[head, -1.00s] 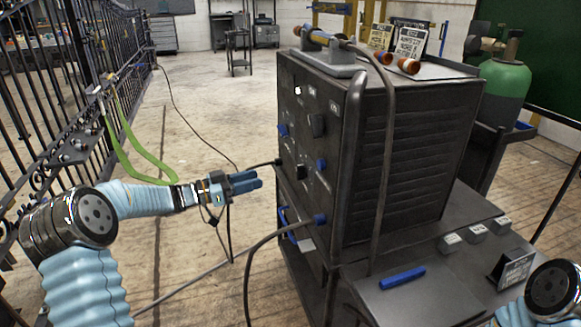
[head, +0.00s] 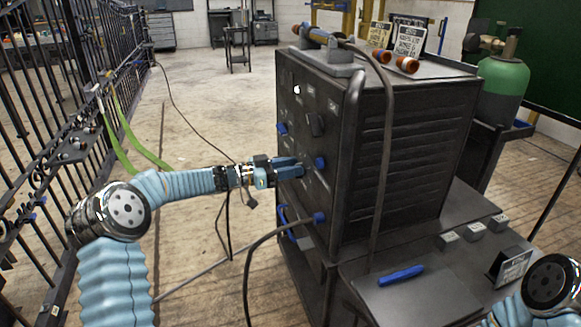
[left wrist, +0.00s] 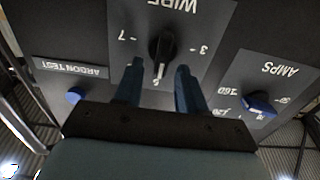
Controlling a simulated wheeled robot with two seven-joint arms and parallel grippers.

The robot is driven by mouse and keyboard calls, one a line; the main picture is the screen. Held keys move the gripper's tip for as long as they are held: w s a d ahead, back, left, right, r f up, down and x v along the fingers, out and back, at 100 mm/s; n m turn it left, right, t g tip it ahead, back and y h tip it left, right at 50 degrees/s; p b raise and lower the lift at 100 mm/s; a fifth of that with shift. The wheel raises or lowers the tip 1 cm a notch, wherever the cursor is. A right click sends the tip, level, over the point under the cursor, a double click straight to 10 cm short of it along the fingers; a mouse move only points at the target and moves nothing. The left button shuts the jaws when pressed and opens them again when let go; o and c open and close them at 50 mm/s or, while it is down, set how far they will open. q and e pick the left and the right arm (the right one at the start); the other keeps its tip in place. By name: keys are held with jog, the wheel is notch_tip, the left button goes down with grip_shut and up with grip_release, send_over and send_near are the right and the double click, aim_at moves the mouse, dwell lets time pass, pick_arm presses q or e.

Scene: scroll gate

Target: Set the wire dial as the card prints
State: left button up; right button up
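The wire dial (left wrist: 162,47) is a black knob on a grey plate lettered WIRE, seen upside down in the left wrist view, with 3, 5 and 7 around it. In the head view my left gripper (head: 298,168) is at the machine's front panel and hides the dial. Printed cards stand on the machine top (head: 408,41) and on the lower bench (head: 512,267); their print is too small to read. My right gripper is out of view.
The blue AMPS knob (left wrist: 258,103) and blue ARGON TEST button (left wrist: 75,95) flank the dial. The dark machine (head: 410,150) has a cable down its side. A black iron gate (head: 60,110) stands at left. Floor between is mostly clear, with cables.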

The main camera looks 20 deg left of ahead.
pick_arm(q)
jog(key=shift+d, duration=0.1)
grip_shut()
